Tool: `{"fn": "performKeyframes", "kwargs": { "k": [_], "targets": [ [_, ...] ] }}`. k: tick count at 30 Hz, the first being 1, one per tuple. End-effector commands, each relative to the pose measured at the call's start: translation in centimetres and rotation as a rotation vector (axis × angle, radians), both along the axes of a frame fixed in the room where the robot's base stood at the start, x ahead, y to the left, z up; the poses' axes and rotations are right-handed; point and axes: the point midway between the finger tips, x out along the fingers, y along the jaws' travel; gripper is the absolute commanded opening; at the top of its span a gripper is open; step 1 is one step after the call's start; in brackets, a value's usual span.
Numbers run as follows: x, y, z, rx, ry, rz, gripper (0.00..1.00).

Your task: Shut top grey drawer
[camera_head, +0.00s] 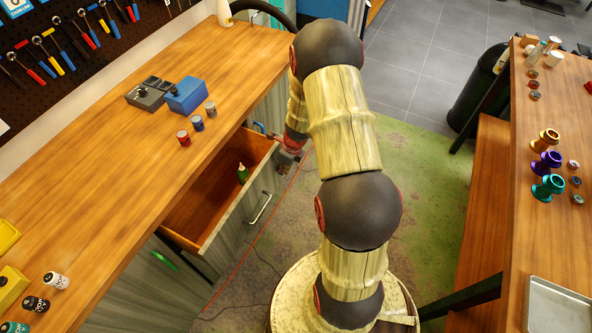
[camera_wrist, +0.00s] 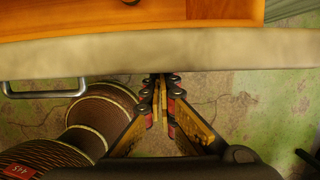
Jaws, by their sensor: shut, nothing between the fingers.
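The top grey drawer (camera_head: 245,215) stands open under the left wooden counter in the head view. Its orange-brown inside shows, and its grey front has a silver handle. In the wrist view the drawer front (camera_wrist: 225,52) runs as a pale band across the top, with the handle (camera_wrist: 42,92) at the left. My gripper (camera_wrist: 161,78) is shut and empty. Its fingertips are at the outer side of the drawer front, right of the handle; I cannot tell if they touch. In the head view my gripper (camera_head: 288,155) is by the drawer's far front corner, partly hidden.
A small green bottle (camera_head: 243,173) stands inside the drawer. Small cans (camera_head: 197,124) and a blue box (camera_head: 187,95) are on the counter (camera_head: 120,150) above. A red line crosses the floor by the drawer. A bench (camera_head: 470,215) stands at the right.

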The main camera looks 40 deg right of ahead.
Motion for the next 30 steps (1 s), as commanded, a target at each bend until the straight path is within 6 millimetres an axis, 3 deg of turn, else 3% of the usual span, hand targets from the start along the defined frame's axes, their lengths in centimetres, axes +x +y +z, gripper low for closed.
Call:
{"fn": "performKeyframes", "kwargs": {
  "k": [18,30],
  "targets": [
    [11.0,4.1,0.5,0.0,0.001,0.004,0.0],
    [15.7,5.7,0.2,0.0,0.0,0.001,0.0]
  ]
}}
